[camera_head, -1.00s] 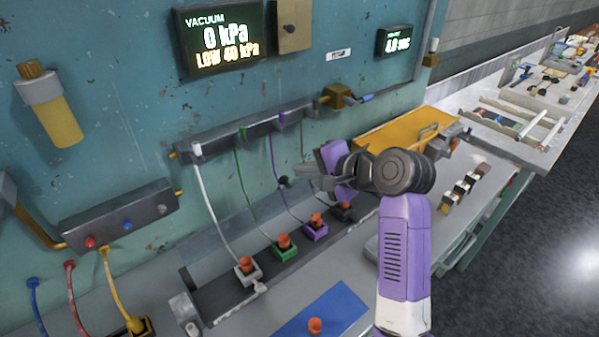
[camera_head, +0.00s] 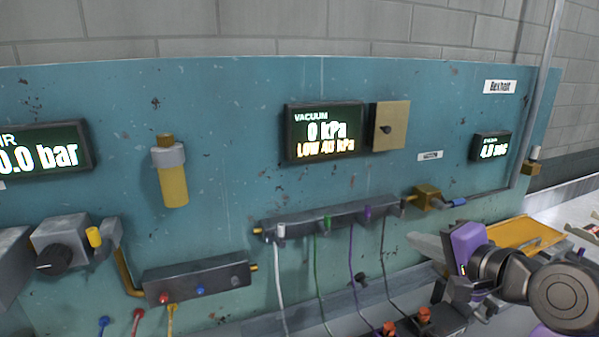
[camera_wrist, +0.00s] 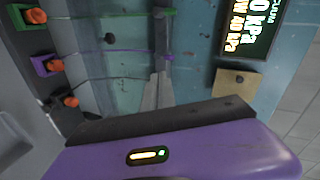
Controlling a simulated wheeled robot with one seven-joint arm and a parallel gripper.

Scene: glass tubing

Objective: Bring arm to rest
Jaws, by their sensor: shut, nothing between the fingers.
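My gripper (camera_head: 424,245), with its purple hand, is at the lower right of the head view, in front of the teal panel (camera_head: 230,120). My arm reaches in from the lower right corner. In the wrist view the two grey fingers of my gripper (camera_wrist: 157,84) lie side by side, shut and empty. They point at the panel and hold no tube.
A grey manifold (camera_head: 335,214) with white, green, purple and dark tubes runs along the panel, left of my gripper. Orange-topped plugs (camera_head: 424,314) sit below. A yellow tray (camera_head: 525,233) lies behind my arm. The vacuum display (camera_head: 325,131) reads 0 kPa.

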